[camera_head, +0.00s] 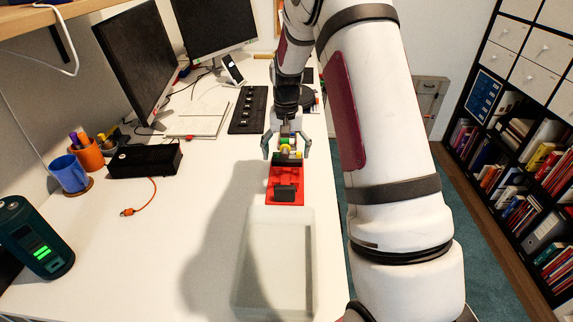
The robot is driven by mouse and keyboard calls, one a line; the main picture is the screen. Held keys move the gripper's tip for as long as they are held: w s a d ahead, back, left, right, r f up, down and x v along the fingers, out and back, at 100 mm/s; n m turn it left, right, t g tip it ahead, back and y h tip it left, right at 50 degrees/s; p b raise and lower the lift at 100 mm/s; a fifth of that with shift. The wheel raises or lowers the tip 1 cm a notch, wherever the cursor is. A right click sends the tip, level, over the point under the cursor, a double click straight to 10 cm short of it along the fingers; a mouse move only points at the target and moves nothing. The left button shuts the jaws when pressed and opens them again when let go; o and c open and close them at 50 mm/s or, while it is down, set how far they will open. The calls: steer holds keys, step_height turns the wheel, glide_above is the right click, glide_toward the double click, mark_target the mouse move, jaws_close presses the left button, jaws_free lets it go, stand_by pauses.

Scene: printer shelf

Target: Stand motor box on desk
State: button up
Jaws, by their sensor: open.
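No box in view is clearly marked as the motor box. A red tray-like piece (285,172) lies on the white desk (140,235), with a small black block (285,192) on its near end. Small green and yellow parts (287,152) sit at its far end. My gripper (286,150) is open above that far end, one finger to the left and one to the right of these parts. I cannot tell whether the fingers touch anything. My arm comes down from the top and covers part of the desk's right side.
A pale translucent tray (240,290) lies just nearer than the red piece. A black box (145,161) with an orange cable, a blue mug (69,174), an orange cup (88,153) and a dark teal device (35,237) stand left. Monitors (138,60) and a keyboard (248,110) are farther back.

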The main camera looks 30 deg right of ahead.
steer(key=s+a+r+n, duration=0.1)
steer(key=s+a+r, duration=0.35)
steer(key=r, duration=0.25)
steer(key=s+a+r+n+t, duration=0.1)
steer(key=s+a+r, duration=0.2)
steer(key=s+r, duration=0.35)
steer(key=s+a+r+n, duration=0.1)
steer(key=s+a+r, duration=0.35)
steer(key=r, duration=0.25)
steer(key=s+a+n, duration=0.2)
steer(key=s, duration=0.9)
steer(key=s+a+n+t, duration=0.1)
steer(key=s+a, duration=0.2)
steer(key=s, duration=0.7)
steer(key=shift+s+f+n, duration=0.35)
steer(key=shift+f+n, duration=0.05)
steer(key=shift+f, duration=0.05)
step_height(320, 180, up, 10)
steer(key=t+p, duration=0.2)
steer(key=p, duration=0.6)
steer(key=shift+p, duration=0.35)
